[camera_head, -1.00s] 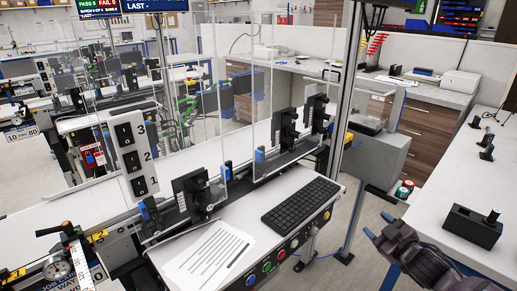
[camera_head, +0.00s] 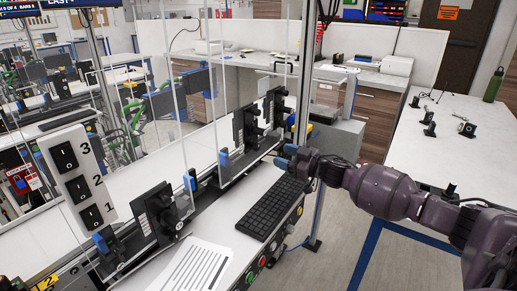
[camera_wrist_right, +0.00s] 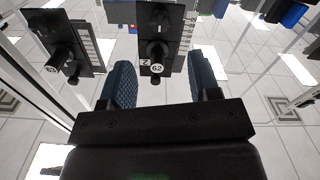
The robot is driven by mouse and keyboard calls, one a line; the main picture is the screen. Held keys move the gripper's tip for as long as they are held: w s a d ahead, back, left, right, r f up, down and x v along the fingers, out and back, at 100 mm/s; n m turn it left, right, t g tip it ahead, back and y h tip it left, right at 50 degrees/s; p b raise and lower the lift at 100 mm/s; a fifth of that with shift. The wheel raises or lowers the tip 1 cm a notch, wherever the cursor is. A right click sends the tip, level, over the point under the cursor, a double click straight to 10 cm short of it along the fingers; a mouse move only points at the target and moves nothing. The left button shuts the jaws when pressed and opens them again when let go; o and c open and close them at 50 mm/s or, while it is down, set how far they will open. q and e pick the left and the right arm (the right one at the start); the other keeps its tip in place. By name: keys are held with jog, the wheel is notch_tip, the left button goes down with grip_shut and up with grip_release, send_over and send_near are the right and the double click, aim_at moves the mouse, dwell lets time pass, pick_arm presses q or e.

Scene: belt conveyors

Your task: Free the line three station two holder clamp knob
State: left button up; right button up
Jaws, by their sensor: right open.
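Black holders with knobs stand along the conveyor in the head view: one nearer holder (camera_head: 158,213) and a farther pair, a left one (camera_head: 246,127) and a right one (camera_head: 274,108). My right gripper (camera_head: 285,156) is beside the farther pair, just in front of them over the line's front edge. In the right wrist view the open blue-padded fingers (camera_wrist_right: 162,86) are on either side of a black clamp knob (camera_wrist_right: 158,50) on a holder marked 2 and 62. The knob lies beyond the fingertips; I cannot tell whether they touch. My left gripper is out of view.
Clear upright panels (camera_head: 232,70) and a metal post (camera_head: 303,75) stand close by. Another holder (camera_wrist_right: 70,40) is left in the wrist view.

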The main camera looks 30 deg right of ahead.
aim_at(258, 147)
jog(key=x, duration=0.9)
jog(key=c, duration=0.9)
